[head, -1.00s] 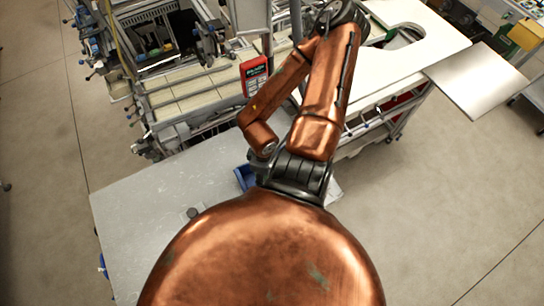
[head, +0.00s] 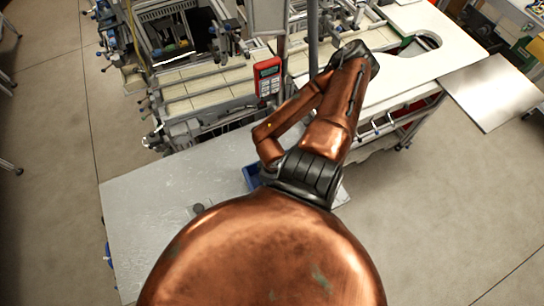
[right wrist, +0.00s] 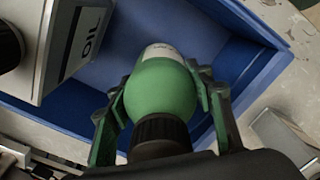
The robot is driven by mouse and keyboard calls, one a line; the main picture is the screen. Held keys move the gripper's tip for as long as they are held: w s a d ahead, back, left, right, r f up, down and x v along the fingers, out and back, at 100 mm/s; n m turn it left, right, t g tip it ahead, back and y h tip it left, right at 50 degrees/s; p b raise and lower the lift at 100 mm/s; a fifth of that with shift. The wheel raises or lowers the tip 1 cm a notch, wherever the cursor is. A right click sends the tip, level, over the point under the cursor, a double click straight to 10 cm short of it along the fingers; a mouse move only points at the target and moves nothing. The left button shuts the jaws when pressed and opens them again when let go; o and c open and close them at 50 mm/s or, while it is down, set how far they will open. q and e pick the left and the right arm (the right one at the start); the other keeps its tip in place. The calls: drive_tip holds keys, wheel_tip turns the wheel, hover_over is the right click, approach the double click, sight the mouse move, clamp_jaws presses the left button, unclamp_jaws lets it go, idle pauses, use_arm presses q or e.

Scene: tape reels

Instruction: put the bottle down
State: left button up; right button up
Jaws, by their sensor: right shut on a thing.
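In the right wrist view, a green bottle (right wrist: 160,88) with a black cap (right wrist: 161,131) and a white label sits between the fingers of my right gripper (right wrist: 165,100), which is shut on it. The cap end is nearest the camera, and the bottle's far end is over or inside a blue bin (right wrist: 255,20). I cannot tell whether it touches the bin's floor. In the head view, my copper body and arm hide the bottle and right gripper. My left gripper is in neither view.
A grey container marked OIL (right wrist: 72,45) stands at the left in the right wrist view. In the head view, part of the blue bin (head: 251,177) shows on the grey table (head: 150,215). A red handheld device (head: 267,77) and a tiled workbench (head: 205,90) are behind.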

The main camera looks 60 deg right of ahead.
drive_tip(key=shift+f, duration=0.15)
drive_tip(key=o, duration=1.4)
drive_tip(key=shift+o, duration=0.2)
drive_tip(key=shift+r, duration=0.25)
drive_tip(key=shift+d+r, duration=0.1)
drive_tip(key=shift+r, duration=0.25)
wheel_tip(320, 180, up, 10)
drive_tip(key=shift+f+b, duration=0.15)
drive_tip(key=shift+b, duration=0.15)
drive_tip(key=shift+r, duration=0.75)
drive_tip(key=shift+o, duration=0.7)
